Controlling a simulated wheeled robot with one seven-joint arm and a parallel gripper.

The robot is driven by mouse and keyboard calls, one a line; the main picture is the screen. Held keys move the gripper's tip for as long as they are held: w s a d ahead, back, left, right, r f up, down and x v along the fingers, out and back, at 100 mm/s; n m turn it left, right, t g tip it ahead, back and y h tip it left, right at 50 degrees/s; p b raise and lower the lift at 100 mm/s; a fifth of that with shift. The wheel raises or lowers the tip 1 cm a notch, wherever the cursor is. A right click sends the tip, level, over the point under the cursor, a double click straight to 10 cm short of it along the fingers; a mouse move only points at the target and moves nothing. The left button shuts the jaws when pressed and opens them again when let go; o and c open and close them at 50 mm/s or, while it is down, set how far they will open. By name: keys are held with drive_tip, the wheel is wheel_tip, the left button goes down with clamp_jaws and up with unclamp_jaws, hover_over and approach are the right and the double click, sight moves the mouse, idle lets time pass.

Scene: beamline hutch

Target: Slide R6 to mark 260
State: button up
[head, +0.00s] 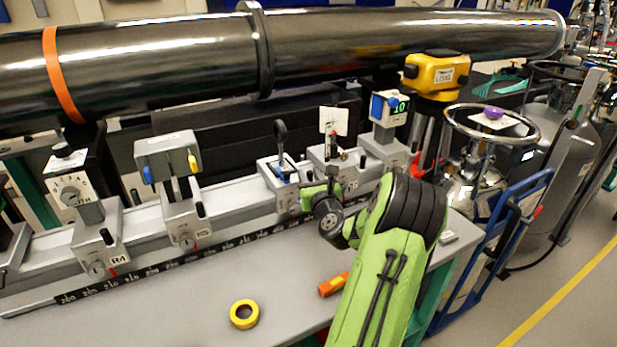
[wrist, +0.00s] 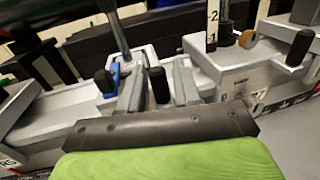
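The rail carries several grey carriages, with R4 (head: 100,245) and R5 (head: 186,222) labelled at the left. Right of R5 stands a carriage (head: 274,182) with a black upright lever and a blue part; by its order it appears to be R6, but I cannot read its label. It also shows in the wrist view (wrist: 140,85), with a black knob in front. The black number scale (head: 160,263) runs along the rail's front; mark 260 is not readable. My gripper (head: 318,192) is at the front right of this carriage; its fingertips are unclear, and contact cannot be told.
Yellow tape (head: 244,314) and an orange object (head: 333,284) lie on the bench. A large black tube (head: 170,62) passes above the rail.

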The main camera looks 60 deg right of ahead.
drive_tip(key=shift+o, duration=0.4)
drive_tip(key=b+v, duration=0.7)
drive_tip(key=v, duration=0.8)
drive_tip(key=shift+s+a+b, duration=0.25)
drive_tip(key=shift+a+b, duration=0.05)
drive_tip(key=shift+b, duration=0.1)
